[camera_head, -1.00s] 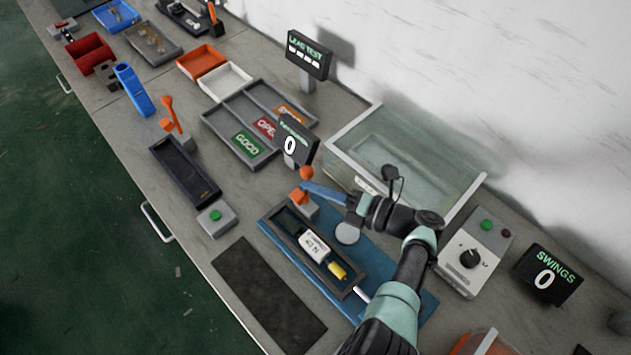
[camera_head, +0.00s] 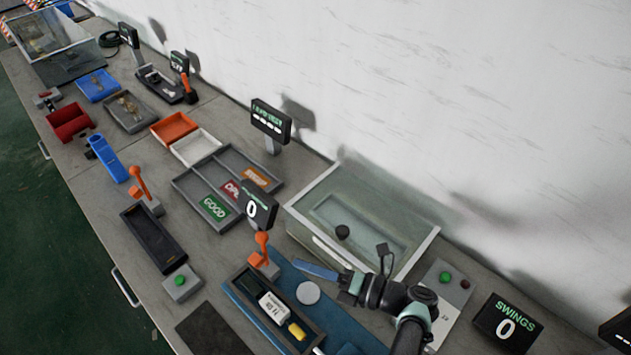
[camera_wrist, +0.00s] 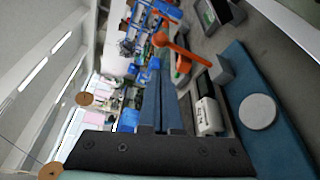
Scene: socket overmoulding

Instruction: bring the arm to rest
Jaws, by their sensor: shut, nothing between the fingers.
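My gripper (camera_head: 318,271) has long blue fingers, shut together with nothing between them. In the head view it hovers over the blue mat (camera_head: 345,325), in front of the clear tank (camera_head: 330,252) and right of the orange-knobbed lever (camera_head: 262,252). In the wrist view my gripper (camera_wrist: 160,95) points out across the bench, and the orange lever (camera_wrist: 178,50) shows beyond the fingers. A dark tray (camera_head: 250,300) on the mat holds a white labelled block (camera_head: 273,308) and a yellow piece (camera_head: 297,331). A pale round disc (camera_head: 308,293) lies beside it.
The SWINGS display (camera_head: 507,322) reads 0, right of a control box (camera_head: 442,290) with a green button. A display (camera_head: 257,209) stands by the sorting tray (camera_head: 190,187). The wall (camera_head: 450,90) runs behind. The tray (camera_head: 155,240) and green-button box (camera_head: 182,283) are left.

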